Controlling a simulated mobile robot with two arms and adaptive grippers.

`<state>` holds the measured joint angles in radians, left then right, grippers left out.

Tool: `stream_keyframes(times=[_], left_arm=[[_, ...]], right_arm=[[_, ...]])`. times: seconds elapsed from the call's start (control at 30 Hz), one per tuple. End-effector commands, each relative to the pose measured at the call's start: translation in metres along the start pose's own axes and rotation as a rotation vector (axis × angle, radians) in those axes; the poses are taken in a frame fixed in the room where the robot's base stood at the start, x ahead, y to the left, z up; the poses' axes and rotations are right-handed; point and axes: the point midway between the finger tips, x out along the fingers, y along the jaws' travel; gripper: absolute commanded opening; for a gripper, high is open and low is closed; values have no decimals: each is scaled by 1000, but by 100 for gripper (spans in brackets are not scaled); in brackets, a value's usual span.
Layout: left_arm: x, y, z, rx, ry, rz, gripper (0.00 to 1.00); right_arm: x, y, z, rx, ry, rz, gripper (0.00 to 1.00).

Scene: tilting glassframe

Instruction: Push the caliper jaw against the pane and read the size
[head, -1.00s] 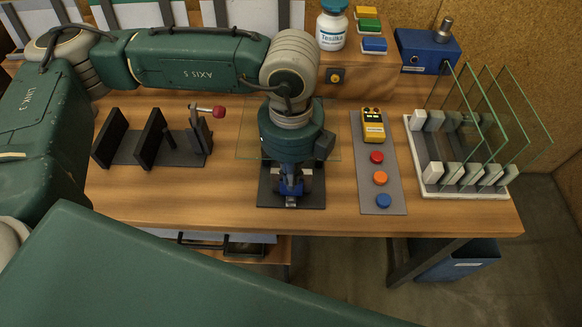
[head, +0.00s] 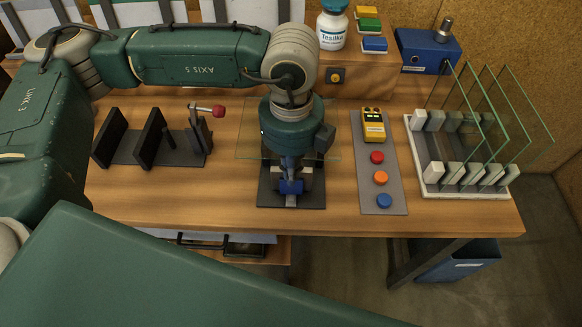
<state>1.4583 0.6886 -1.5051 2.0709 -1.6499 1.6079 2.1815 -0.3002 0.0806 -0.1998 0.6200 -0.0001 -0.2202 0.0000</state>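A clear glass pane (head: 247,146) lies flat at the back of the dark caliper base (head: 265,195), partly hidden by my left wrist. A blue block (head: 291,187), which looks like the caliper jaw, sits on the base in front of the pane. My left gripper (head: 291,183) points down at the blue block, with grey finger parts close to it. Its fingertips are too small and covered to tell whether they grip it. Contact between jaw and pane is hidden. No readable size shows. My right gripper is out of view.
Right of the caliper is a grey panel (head: 385,197) with a yellow meter (head: 373,125) and coloured buttons. A white rack (head: 470,194) of upright panes stands at far right. A black clamp fixture (head: 150,150) stands left. Bare wood lies between.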

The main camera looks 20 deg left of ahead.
Motion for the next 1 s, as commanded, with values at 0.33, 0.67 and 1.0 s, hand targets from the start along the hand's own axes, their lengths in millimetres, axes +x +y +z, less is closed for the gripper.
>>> stream_keyframes(times=[0.33, 0.67, 1.0], left_arm=[[0, -2, 4, -1, -1, -1, 0], [0, -4, 8, -1, -1, -1, 0], [0, -6, 11, -1, -1, -1, 0]], right_arm=[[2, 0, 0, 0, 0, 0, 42], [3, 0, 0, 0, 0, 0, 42], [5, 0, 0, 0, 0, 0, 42]])
